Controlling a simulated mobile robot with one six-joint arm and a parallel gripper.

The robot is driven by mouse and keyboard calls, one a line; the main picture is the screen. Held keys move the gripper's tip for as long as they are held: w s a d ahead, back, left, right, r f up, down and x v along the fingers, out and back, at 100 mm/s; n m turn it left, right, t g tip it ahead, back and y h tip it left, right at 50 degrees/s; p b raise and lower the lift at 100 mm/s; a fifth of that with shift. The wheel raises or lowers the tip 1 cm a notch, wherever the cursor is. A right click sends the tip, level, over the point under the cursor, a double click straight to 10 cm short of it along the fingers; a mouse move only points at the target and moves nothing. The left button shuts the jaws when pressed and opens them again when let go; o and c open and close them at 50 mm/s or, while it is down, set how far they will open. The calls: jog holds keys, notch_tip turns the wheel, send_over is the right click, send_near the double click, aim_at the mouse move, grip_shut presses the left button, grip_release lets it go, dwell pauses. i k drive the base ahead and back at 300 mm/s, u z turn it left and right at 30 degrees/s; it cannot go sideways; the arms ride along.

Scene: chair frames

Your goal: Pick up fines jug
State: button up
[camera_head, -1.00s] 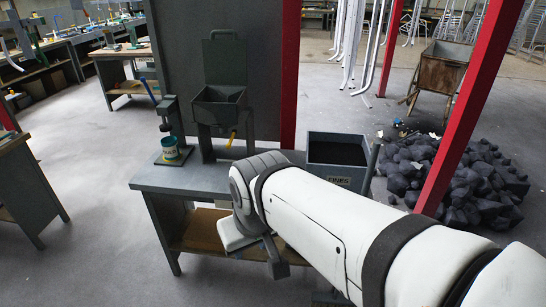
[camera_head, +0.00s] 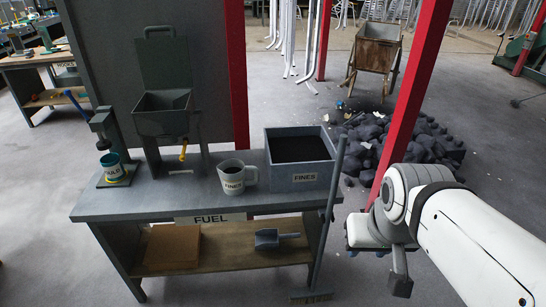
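My gripper (camera_head: 388,262) is at the right of the view, out past the bench's right end and well apart from the jug. It holds nothing that I can see. Its fingers are seen at an angle, so their opening is unclear.
The grey FINES bin (camera_head: 270,172), full of dark fines, stands right of the jug. A hopper (camera_head: 162,118) and a press with a teal cup (camera_head: 113,166) stand to the left. A scoop (camera_head: 275,238) lies on the lower shelf. A broom (camera_head: 325,215) leans at the right end. A red post (camera_head: 408,95) rises behind.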

aim_at(231, 172)
jog(key=z, duration=0.05)
jog(key=i, duration=1)
jog(key=z, duration=0.05)
